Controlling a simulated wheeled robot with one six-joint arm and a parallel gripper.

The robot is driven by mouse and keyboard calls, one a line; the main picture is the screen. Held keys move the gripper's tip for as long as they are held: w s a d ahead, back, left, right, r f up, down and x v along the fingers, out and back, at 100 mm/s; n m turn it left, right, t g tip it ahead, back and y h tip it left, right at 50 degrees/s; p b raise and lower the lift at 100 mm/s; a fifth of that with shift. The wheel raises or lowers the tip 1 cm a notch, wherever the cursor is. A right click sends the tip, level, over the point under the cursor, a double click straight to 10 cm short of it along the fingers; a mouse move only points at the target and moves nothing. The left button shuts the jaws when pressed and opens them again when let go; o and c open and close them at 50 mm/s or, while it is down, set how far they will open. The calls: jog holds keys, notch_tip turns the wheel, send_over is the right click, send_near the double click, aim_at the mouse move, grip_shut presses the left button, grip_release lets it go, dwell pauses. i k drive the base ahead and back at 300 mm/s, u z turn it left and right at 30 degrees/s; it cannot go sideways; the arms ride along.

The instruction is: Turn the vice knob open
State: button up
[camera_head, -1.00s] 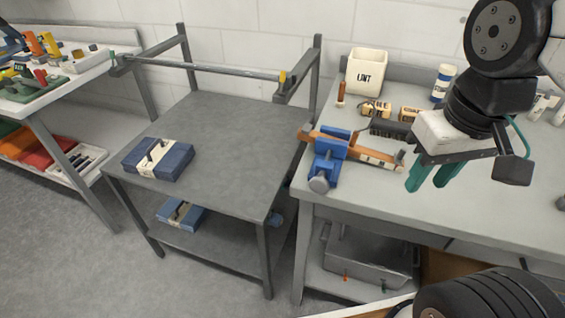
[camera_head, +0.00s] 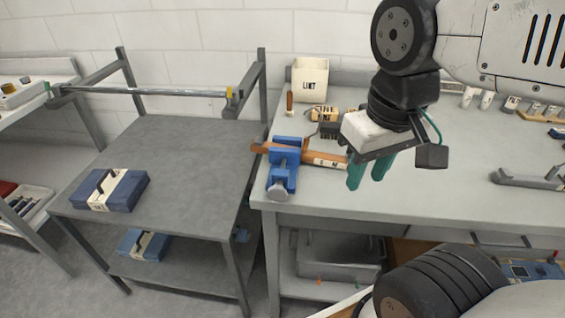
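The blue vice (camera_head: 284,160) stands at the front left corner of the grey workbench. A long brown wooden piece (camera_head: 318,157) lies across it and appears to sit in its jaws. The round grey vice knob (camera_head: 278,192) faces forward at the vice's lower front, near the bench edge. My gripper (camera_head: 367,176) hangs over the bench to the right of the vice, its two green fingers pointing down. The fingers are apart with nothing seen between them. The gripper is clear of the knob and overlaps the right end of the wooden piece in the picture.
A bin marked LINT (camera_head: 309,80) stands behind the vice. Small boxes (camera_head: 325,114) and a dark brush-like item sit behind the wooden piece. A grey cart (camera_head: 180,150) with a blue case (camera_head: 110,190) stands left of the bench. The bench's right half has free room.

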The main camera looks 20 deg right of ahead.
aim_at(277, 192)
jog(key=u, duration=0.15)
jog(key=k, duration=0.85)
jog(key=u, duration=0.6)
